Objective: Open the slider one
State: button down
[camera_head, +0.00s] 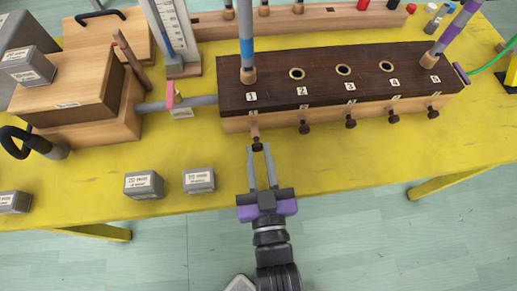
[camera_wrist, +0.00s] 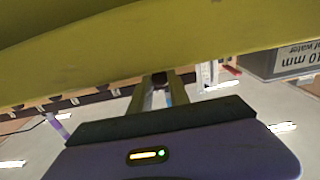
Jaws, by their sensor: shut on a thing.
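A long wooden box with a dark top (camera_head: 320,78) lies across the yellow table, with numbered holes 1 to 5 and slider knobs along its front. The slider one knob (camera_head: 256,143) sticks out farther from the front than the other knobs, on a pale stem (camera_head: 255,128). My gripper (camera_head: 258,150) comes from the table's front edge, and its fingertips are shut on this knob. In the wrist view the dark knob (camera_wrist: 159,79) shows between the fingers (camera_wrist: 158,95). A blue and grey tube (camera_head: 246,45) stands in hole 1.
Two grey weight blocks, one (camera_head: 143,184) and another (camera_head: 199,180), sit left of my gripper on the yellow table (camera_head: 330,165). A wooden bellows box (camera_head: 75,95) stands at left, joined by a grey pipe. Other knobs (camera_head: 304,128) line the front to the right.

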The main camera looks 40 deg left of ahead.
jog(key=c, duration=1.2)
grip_release()
jog(key=shift+c, duration=0.2)
jog(key=shift+v, duration=3.95)
jog(key=shift+r, duration=0.1)
jog(key=s+d+r+m+t+h+p, duration=0.1)
jog(key=d+r+m+t+h+p, duration=0.15)
jog(key=d, duration=0.75)
jog(key=s+d+r+m+t+h+p, duration=0.1)
jog(key=d+r+m+t+h+p, duration=0.2)
jog(key=d, duration=0.7)
jog(key=s+d+r+m+g+h+p, duration=0.1)
jog(key=s+d+r+m+g+h, duration=0.1)
jog(key=s+d+h, duration=0.6)
jog(key=d+r+m, duration=0.1)
jog(key=d+m, duration=0.1)
jog(key=d, duration=0.1)
jog(key=shift+r+p, duration=0.3)
jog(key=shift+p, duration=0.1)
